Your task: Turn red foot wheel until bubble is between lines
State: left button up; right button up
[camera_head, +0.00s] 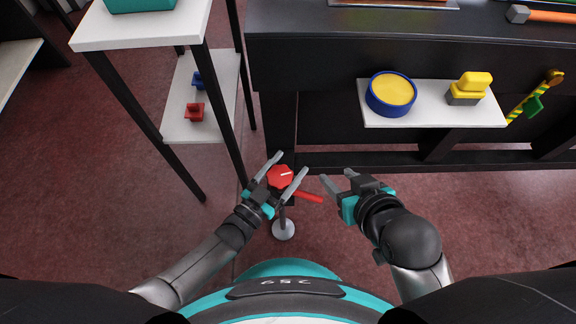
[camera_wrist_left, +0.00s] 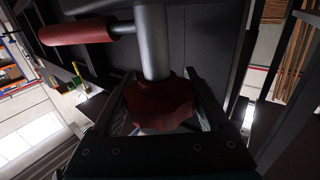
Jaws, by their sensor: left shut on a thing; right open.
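The red foot wheel (camera_head: 280,177) is a lobed knob with a white mark on top, low beside the dark table leg. A red handle (camera_head: 308,197) sticks out to its right. My left gripper (camera_head: 287,164) has one finger on each side of the wheel and is shut on it. In the left wrist view the wheel (camera_wrist_left: 160,103) sits between the fingers, with a grey metal rod (camera_wrist_left: 153,40) beyond it and the red handle (camera_wrist_left: 78,31) at upper left. My right gripper (camera_head: 337,179) is open and empty, right of the handle. I see no bubble or lines.
A round grey foot pad (camera_head: 283,230) stands on the floor below the wheel. A shelf unit (camera_head: 200,110) stands close on the left. A white shelf (camera_head: 430,118) holds a blue-rimmed yellow tub (camera_head: 391,94) and a yellow-and-grey block (camera_head: 469,88). The floor at right is clear.

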aim_at(272, 187)
pick_arm(q)
jog(key=o, duration=1.2)
jog(key=shift+o, duration=0.2)
jog(key=shift+s+a, duration=0.1)
jog(key=shift+s+a, duration=0.35)
jog(key=shift+s, duration=0.15)
jog(key=p+v, duration=0.2)
jog(key=v, duration=0.5)
jog(key=shift+s+a, duration=0.15)
jog(key=shift+s, duration=0.05)
jog(key=p+v, duration=0.1)
jog(key=v, duration=0.5)
jog(key=shift+s, duration=0.15)
pick_arm(e)
jog(key=s+d+g+h, duration=0.2)
jog(key=s+d+g, duration=0.2)
jog(key=d, duration=0.1)
jog(key=shift+s+f+m, duration=0.2)
jog(key=shift+f+m, duration=0.1)
jog(key=shift+f, duration=0.1)
